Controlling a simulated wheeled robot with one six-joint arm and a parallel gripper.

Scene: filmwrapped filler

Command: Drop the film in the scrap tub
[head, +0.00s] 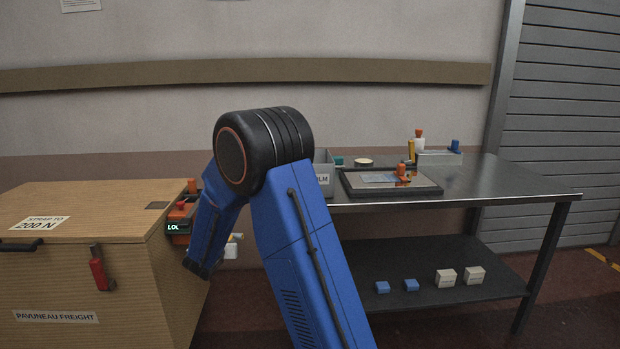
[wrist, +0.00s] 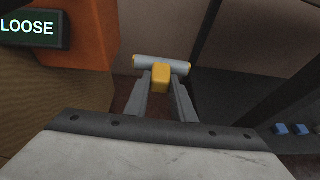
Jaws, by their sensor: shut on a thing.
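My gripper (wrist: 162,84) is shut on a yellow block (wrist: 161,77) joined to a pale grey bar (wrist: 148,62) with yellow ends. I cannot tell whether this is the film. In the head view the held thing (head: 231,247) shows beside the wooden crate, low by the bench's left end; my arm hides most of the gripper. A grey tub (head: 324,161) with a label ending in "LM" stands on the bench's left end, partly behind my arm. A glossy sheet (head: 378,177) lies on a dark tray (head: 432,189) on the bench.
The wooden crate (head: 95,260) fills the left, with an orange device (wrist: 83,30) on its side whose screen reads "LOOSE". The metal bench (head: 490,179) has clear space at its right. A grey bin (head: 437,158) and small bottles stand at its back; several small blocks lie below.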

